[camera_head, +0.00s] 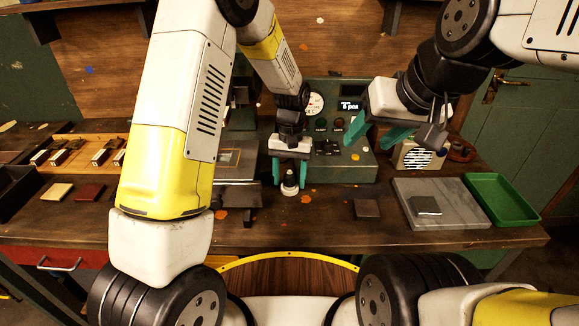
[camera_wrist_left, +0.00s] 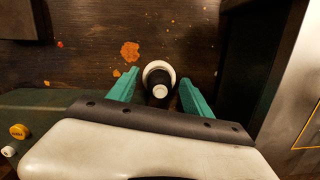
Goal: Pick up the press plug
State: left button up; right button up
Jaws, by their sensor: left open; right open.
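The press plug (camera_head: 290,184) stands on the workbench in front of the green press machine, a dark body with a white rim and a pale top. It also shows in the left wrist view (camera_wrist_left: 159,84), seen from above. My left gripper (camera_head: 291,174) points down over the plug, open, with its teal fingers on either side of it. In the left wrist view the left gripper (camera_wrist_left: 158,92) shows a gap between each finger and the plug. My right gripper (camera_head: 375,137) is open and empty, raised in front of the machine's right side.
The green press machine (camera_head: 352,165) with gauge and buttons stands behind the plug. A grey slab (camera_head: 440,213), a green tray (camera_head: 503,197) and a small dark block (camera_head: 366,208) lie to the right. Leather pieces (camera_head: 89,192) lie at left.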

aim_at(289, 173)
pick_arm(q)
grip_shut()
jog(key=shift+r, duration=0.15)
jog(key=shift+r, duration=0.55)
notch_tip(289, 173, up, 2)
jog(key=shift+r, duration=0.15)
jog(key=s, duration=0.5)
jog(key=s+d+r, duration=0.1)
jog(key=s, duration=0.8)
jog(key=shift+s+d+r, duration=0.15)
jog(key=shift+s+d, duration=0.05)
jog(key=shift+s, duration=0.8)
